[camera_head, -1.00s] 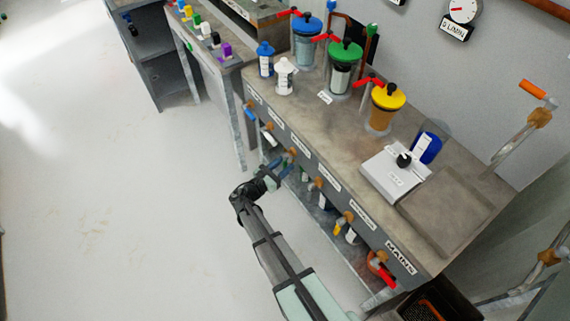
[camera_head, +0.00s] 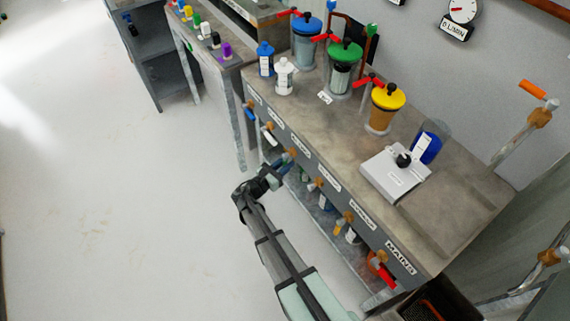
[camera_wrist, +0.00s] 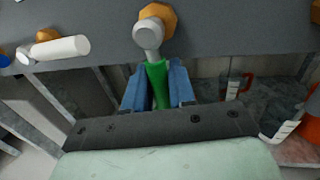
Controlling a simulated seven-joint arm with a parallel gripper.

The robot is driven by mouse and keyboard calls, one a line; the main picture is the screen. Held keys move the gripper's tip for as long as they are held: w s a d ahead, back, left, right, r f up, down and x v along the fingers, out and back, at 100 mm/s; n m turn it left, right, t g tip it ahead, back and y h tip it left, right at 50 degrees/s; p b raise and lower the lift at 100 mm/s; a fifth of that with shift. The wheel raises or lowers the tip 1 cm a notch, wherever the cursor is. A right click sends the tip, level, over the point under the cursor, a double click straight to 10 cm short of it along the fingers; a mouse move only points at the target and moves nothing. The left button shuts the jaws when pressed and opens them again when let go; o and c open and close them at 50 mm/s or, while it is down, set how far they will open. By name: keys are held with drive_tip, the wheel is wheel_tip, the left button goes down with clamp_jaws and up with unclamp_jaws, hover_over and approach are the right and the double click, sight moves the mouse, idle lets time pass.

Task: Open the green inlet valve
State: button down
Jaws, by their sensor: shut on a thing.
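The green inlet valve handle (camera_wrist: 157,86) hangs from a grey stem below a brass fitting (camera_wrist: 157,19) on the bench front in the wrist view. It points down toward my gripper. My gripper (camera_wrist: 158,88) has its blue fingers on either side of the green handle and is shut on it. In the head view, my gripper (camera_head: 277,172) is at the bench front, by a brass fitting in the valve row; the green handle is too small and covered to make out there.
A white-handled valve (camera_wrist: 60,49) is to the left in the wrist view. The bench top (camera_head: 340,150) carries blue, green and yellow-lidded vessels. A red-handled valve (camera_head: 383,272) is at the near end under the MAINS label. Bottles stand on the shelf below. Open floor lies left.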

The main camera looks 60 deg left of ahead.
drive_tip(key=shift+d, duration=0.1)
idle(0.4)
drive_tip(key=d+n, duration=0.1)
drive_tip(key=n, duration=0.2)
drive_tip(key=d+r+n+g+h, duration=0.1)
drive_tip(key=n, duration=0.2)
drive_tip(key=d+n, duration=0.1)
drive_tip(key=n, duration=0.1)
drive_tip(key=shift+d+r+n+g, duration=0.25)
drive_tip(key=shift+r+n+g, duration=0.05)
drive_tip(key=shift+r+n, duration=0.1)
drive_tip(key=n, duration=0.2)
drive_tip(key=d+r+n+h, duration=0.1)
drive_tip(key=shift+r+n, duration=0.2)
drive_tip(key=shift+n, duration=0.2)
drive_tip(key=shift+r+n+h, duration=0.35)
drive_tip(key=shift+r+n, duration=0.05)
drive_tip(key=shift+n, duration=0.35)
drive_tip(key=shift+r+n+h, duration=0.35)
drive_tip(key=shift+n, duration=0.4)
drive_tip(key=shift+r, duration=0.1)
drive_tip(key=c, duration=1.1)
unclamp_jaws()
